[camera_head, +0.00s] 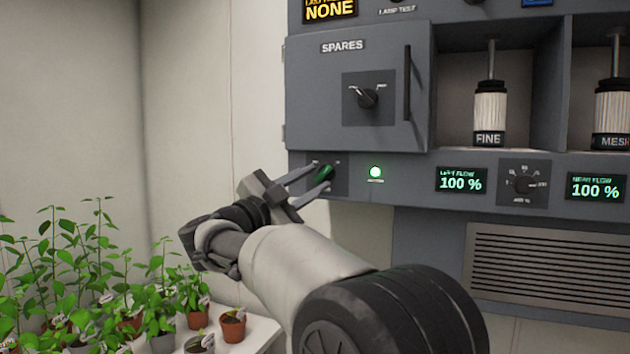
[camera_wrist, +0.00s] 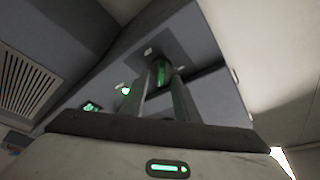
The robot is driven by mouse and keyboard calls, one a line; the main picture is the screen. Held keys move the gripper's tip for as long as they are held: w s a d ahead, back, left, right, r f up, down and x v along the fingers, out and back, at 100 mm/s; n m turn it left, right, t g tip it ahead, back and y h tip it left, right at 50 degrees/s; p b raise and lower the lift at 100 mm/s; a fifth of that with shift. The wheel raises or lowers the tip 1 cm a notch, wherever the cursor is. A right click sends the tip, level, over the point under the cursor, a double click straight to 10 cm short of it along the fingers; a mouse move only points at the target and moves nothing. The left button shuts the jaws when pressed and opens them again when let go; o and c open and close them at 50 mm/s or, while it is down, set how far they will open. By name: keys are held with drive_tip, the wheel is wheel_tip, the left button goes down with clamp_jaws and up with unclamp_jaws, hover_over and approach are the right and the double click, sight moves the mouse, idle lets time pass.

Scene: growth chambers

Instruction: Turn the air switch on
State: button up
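The air switch (camera_head: 325,173) is a small knob with a green-lit face on a dark plate, low on the left of the grey panel. Its label is too small to read. It also shows in the wrist view as a green upright bar (camera_wrist: 161,72). My gripper (camera_head: 318,180) reaches it from the lower left, with one finger on each side of the knob. In the wrist view, my gripper (camera_wrist: 163,88) has its fingers apart with the knob between their tips. Narrow gaps seem to show; contact is unclear.
A round green lamp (camera_head: 375,171) glows right of the switch. The SPARES door (camera_head: 341,90) with a rotary knob is above. Flow displays (camera_head: 461,180) reading 100 % and a dial (camera_head: 524,183) lie to the right. Potted seedlings (camera_head: 232,325) stand at lower left.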

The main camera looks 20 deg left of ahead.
drive_tip(key=b+v, duration=0.1)
drive_tip(key=v, duration=1.5)
drive_tip(key=w+d+r+n+t+y+p, duration=0.1)
drive_tip(key=w+d+r+n+y+p, duration=0.15)
drive_tip(key=w+r+n+y, duration=0.35)
drive_tip(key=w+d+r+n+t+y+p, duration=0.1)
drive_tip(key=w+d+r+n+t+y, duration=0.2)
drive_tip(key=r, duration=0.4)
drive_tip(key=d+n+g+y+p, duration=0.2)
drive_tip(key=d+n+g+y, duration=0.2)
drive_tip(key=d+y, duration=0.2)
drive_tip(key=s+d+f+g+h+p, duration=0.2)
drive_tip(key=s+d+f+g, duration=0.5)
drive_tip(key=s+d+f, duration=0.6)
drive_tip(key=s+d+f+g+h+p, duration=0.3)
drive_tip(key=s+d+f+g+h, duration=0.2)
drive_tip(key=s+d+f, duration=0.8)
drive_tip(key=s+d+g, duration=0.1)
drive_tip(key=d+g, duration=0.1)
drive_tip(key=d, duration=0.5)
drive_tip(key=shift+f+n, duration=0.15)
drive_tip(key=shift+n, duration=0.25)
